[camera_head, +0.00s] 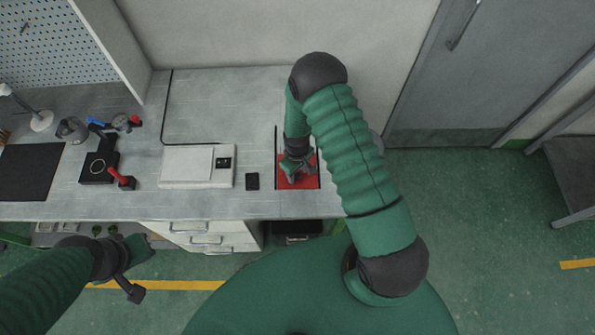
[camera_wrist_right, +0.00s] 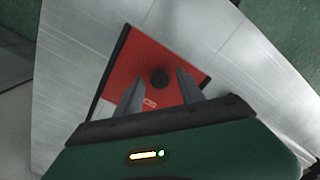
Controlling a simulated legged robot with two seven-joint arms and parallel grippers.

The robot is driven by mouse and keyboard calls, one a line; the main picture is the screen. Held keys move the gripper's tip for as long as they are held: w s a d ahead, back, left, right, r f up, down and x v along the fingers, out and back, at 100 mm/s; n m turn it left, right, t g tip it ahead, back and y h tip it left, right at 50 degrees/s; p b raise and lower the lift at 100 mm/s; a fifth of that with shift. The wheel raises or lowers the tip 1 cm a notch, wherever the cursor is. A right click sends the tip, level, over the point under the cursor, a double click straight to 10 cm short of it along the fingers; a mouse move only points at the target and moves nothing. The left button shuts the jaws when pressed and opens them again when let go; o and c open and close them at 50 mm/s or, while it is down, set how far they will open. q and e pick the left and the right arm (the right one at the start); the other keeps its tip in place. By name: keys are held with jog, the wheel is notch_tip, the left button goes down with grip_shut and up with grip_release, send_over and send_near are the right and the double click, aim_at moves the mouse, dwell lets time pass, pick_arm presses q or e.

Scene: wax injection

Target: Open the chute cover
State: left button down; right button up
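The chute cover is a red panel (camera_head: 299,182) set in the worktop near its right end. In the right wrist view the red cover (camera_wrist_right: 140,66) carries a round black knob (camera_wrist_right: 160,78) and some pale lettering. My right gripper (camera_head: 297,178) is over the cover. In the right wrist view its two fingers (camera_wrist_right: 161,88) are apart, one on each side of the knob, with a gap to it; I cannot tell how high above it they are. My left gripper (camera_head: 140,268) hangs in front of the worktop, away from the cover; its fingers look spread apart.
Further left are a black tool with a red handle (camera_head: 122,180) and a dark mat (camera_head: 28,172). Drawers (camera_head: 205,238) sit below the worktop. A grey door (camera_head: 470,75) is at the right.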

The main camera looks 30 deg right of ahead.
jog(key=shift+a, duration=0.2)
jog(key=c, duration=0.7)
jog(key=shift+d, duration=0.1)
grip_shut()
jog(key=shift+s+d, duration=0.1)
jog(key=shift+d, duration=0.1)
jog(key=shift+a, duration=0.15)
jog(key=shift+s, duration=0.1)
